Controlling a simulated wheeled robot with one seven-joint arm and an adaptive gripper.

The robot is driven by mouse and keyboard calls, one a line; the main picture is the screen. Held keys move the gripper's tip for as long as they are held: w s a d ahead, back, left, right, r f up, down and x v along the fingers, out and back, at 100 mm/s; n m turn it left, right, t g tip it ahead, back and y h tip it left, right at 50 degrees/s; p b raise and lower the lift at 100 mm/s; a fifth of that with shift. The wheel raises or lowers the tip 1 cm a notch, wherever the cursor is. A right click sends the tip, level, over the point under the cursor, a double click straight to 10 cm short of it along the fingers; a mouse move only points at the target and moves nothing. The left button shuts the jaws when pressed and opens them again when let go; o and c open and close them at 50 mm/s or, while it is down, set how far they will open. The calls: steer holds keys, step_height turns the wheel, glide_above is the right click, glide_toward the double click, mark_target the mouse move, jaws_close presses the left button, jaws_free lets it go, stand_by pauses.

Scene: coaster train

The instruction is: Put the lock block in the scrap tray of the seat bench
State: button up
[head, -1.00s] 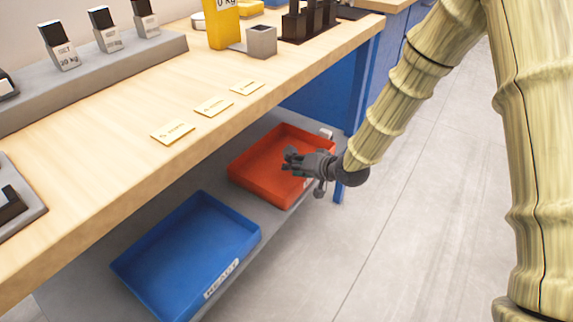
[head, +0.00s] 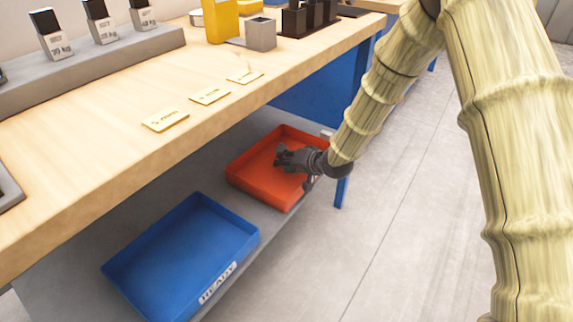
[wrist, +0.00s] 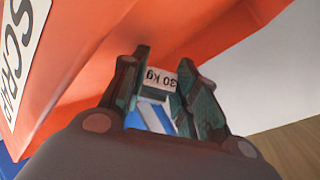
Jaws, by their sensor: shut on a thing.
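The scrap tray (head: 252,183) is an orange-red open tray on the lower shelf of the bench. Its SCRAP label (wrist: 18,55) shows in the wrist view. My gripper (head: 281,156) is over the tray, reaching in from the right. In the wrist view my gripper (wrist: 160,95) is shut on the lock block (wrist: 158,76), which has a white face reading 30 kg and blue and white below. The tray's orange surface (wrist: 85,65) is close around the fingers. The block is too small to make out in the head view.
A blue tray (head: 240,262) labelled READY sits on the same grey shelf, nearer and left. The wooden bench top (head: 70,180) overhangs the shelf. It carries several dark blocks on a grey rack (head: 90,65), paper cards (head: 165,120) and a grey square holder (head: 261,34). A blue leg (head: 342,188) stands beside the scrap tray.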

steer(key=shift+s+f, duration=0.1)
steer(key=shift+f, duration=0.4)
steer(key=o, duration=1.1)
steer(key=shift+f, duration=0.1)
steer(key=shift+o, duration=0.2)
steer(key=shift+r, duration=0.3)
steer(key=r+p+v, duration=0.1)
steer(key=p+v, duration=0.3)
steer(key=v, duration=0.8)
steer(key=s+d+f+g+h, duration=0.2)
steer(key=s+d+f, duration=0.1)
steer(key=s+f, duration=0.65)
steer(key=s+d+f+g+h, duration=0.1)
steer(key=s+d+f+h, duration=0.1)
steer(key=s+f, duration=0.75)
steer(key=s+d+f+g+h, duration=0.2)
steer(key=s+d+f, duration=0.2)
steer(key=s, duration=0.8)
steer(key=s+d+f+n+g+h, duration=0.1)
steer(key=s+d+f, duration=0.4)
steer(key=s, duration=0.7)
step_height(320, 180, down, 2)
steer(key=shift+s+f+g+h, duration=0.1)
steer(key=shift+s+g+h, duration=0.35)
steer(key=shift+g, duration=0.75)
